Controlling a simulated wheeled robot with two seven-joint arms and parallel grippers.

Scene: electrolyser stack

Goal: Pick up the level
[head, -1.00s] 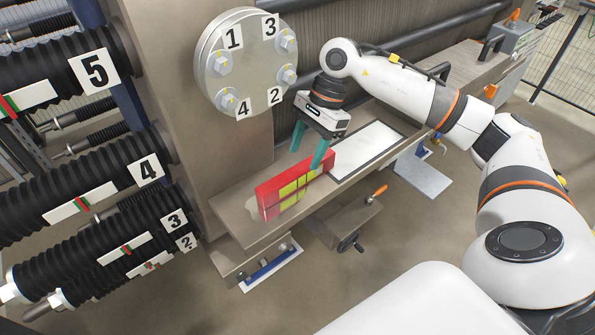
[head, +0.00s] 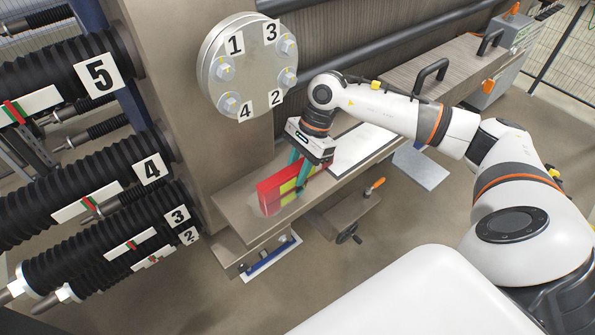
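The level (head: 280,188) is a red bar with yellow-green windows. It stands on edge on the brown ledge (head: 238,197) below the round numbered plate, and its left end looks blurred or see-through. My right gripper (head: 298,178) has come down over the level's right part from above. One teal finger is on the far side and the other is in front of the near face. The fingers look spread, and whether they touch the level cannot be made out. My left gripper is not in view.
A white panel with a dark border (head: 358,148) lies on the ledge right of the level. The round plate with bolts (head: 247,67) is above and behind. Black ribbed cylinders (head: 85,165) fill the left side. A small vise-like part with an orange handle (head: 347,213) sits below the ledge.

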